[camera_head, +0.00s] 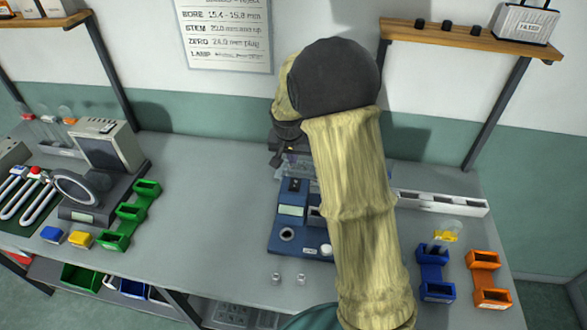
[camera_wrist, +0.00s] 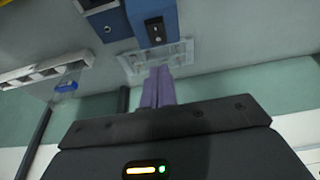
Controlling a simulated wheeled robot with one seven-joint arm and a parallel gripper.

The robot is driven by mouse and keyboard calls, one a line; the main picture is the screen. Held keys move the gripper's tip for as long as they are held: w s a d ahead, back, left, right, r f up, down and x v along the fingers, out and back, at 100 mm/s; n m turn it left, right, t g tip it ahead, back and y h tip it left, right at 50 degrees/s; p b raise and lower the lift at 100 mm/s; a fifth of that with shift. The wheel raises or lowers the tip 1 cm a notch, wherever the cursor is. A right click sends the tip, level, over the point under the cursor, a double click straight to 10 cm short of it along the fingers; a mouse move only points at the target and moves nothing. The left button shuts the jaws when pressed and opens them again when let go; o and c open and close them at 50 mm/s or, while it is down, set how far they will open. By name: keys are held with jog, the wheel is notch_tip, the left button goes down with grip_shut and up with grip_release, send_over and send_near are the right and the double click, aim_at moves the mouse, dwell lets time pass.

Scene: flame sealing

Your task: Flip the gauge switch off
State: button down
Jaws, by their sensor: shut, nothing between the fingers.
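The blue gauge (camera_head: 280,236) stands mid-bench in the head view, with a small pale display and a round socket. My arm covers its right part. In the wrist view the gauge (camera_wrist: 140,7) is at the top edge, and a small black switch panel (camera_wrist: 155,29) shows on its face. Which way the switch is set is too small to tell. My gripper (camera_wrist: 158,70) has its purple fingers together and empty, pointing toward the panel, a little short of it in the picture. Whether they touch anything cannot be told. In the head view the fingertips are hidden.
A clear plate (camera_wrist: 176,54) lies by the fingertips in the wrist view. A white slotted rack (camera_head: 440,202), blue bins (camera_head: 434,274) and orange bins (camera_head: 488,278) are at right. Green bins (camera_head: 130,214) and a grey machine (camera_head: 104,150) are at left. Two small clear pieces lie before the gauge.

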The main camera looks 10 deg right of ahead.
jog(key=shift+w+v, duration=0.2)
jog(key=shift+v, duration=1.2)
jog(key=shift+d, duration=0.15)
jog(key=s+d+n+y, duration=0.1)
jog(key=s+n, duration=0.3)
jog(key=s, duration=2)
jog(key=shift+d+f+g, duration=0.3)
jog(key=shift+d+g, duration=0.1)
jog(key=shift+d, duration=0.25)
